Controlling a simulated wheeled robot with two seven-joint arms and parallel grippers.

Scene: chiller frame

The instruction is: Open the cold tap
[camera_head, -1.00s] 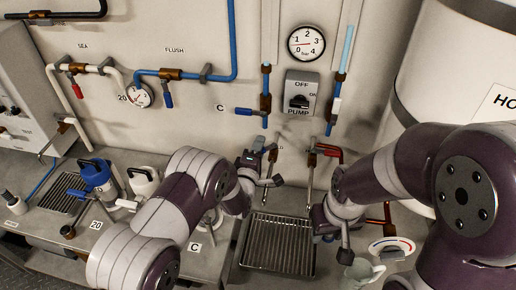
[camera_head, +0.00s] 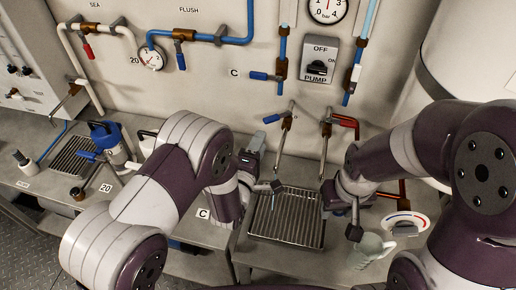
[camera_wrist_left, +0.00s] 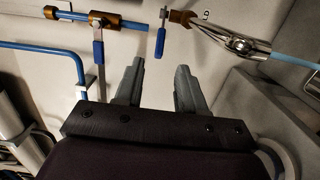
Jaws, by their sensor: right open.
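The cold tap (camera_head: 286,122) is a brass wall tap with a blue lever (camera_head: 271,118) pointing left and a thin spout angled down. In the left wrist view the blue lever (camera_wrist_left: 160,42) hangs beyond the fingers, beside a brass body and chrome spout. My left gripper (camera_head: 267,168) is below the tap, apart from the lever. In the left wrist view its two fingers (camera_wrist_left: 155,88) are spread with nothing between them. My right gripper (camera_head: 340,212) is open beside the drain grate, below the red-handled tap (camera_head: 342,122).
A metal drain grate (camera_head: 287,218) lies below the taps. A pale jug (camera_head: 372,250) and a red-blue dial (camera_head: 404,224) are at the right. Another blue lever valve (camera_head: 262,76) is above, beside the pump switch (camera_head: 319,62).

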